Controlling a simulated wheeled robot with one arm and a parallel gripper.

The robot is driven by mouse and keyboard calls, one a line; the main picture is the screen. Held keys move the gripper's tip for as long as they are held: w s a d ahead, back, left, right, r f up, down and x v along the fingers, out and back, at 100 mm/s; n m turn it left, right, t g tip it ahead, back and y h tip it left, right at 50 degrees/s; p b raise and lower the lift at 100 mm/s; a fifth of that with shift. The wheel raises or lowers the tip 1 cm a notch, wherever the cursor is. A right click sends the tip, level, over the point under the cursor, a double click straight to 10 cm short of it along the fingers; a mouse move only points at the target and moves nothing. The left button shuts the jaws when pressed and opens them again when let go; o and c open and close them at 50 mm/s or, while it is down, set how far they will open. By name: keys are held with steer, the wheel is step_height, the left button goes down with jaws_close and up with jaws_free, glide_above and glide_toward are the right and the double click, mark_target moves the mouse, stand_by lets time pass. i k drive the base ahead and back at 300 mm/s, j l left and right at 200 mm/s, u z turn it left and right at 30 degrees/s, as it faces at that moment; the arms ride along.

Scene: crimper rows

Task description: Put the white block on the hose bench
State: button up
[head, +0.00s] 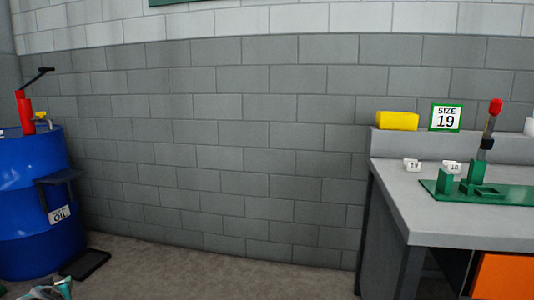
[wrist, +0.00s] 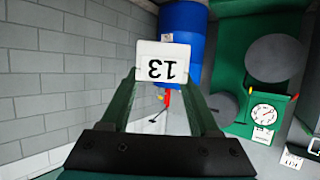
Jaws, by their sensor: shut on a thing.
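My gripper (wrist: 162,84) is shut on a white block (wrist: 162,52) marked "13", which reads upside down in the wrist view. The block sits between the two green fingertips, clear of any surface there. In the head view, a grey bench (head: 446,222) stands at the right; I take it for the hose bench, though no name shows on it. It carries a green fixture (head: 510,194) with a red-topped lever and two small white numbered blocks, one left (head: 412,165) and one beside the fixture (head: 451,167). The held block is not clearly seen in the head view.
A yellow object (head: 397,121) and a "SIZE 19" sign (head: 446,118) stand on the bench's back ledge. The bench's front left top is bare. A blue oil drum (head: 28,215) with a red pump stands at the far left. Open floor lies between drum and bench.

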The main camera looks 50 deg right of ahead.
mark_target(498, 175)
steer(key=i+j+z, duration=0.1)
steer(key=z, duration=0.4)
steer(key=i+j+z, duration=0.15)
steer(key=z, duration=0.35)
steer(key=i+j+z, duration=0.15)
steer(key=z, duration=0.35)
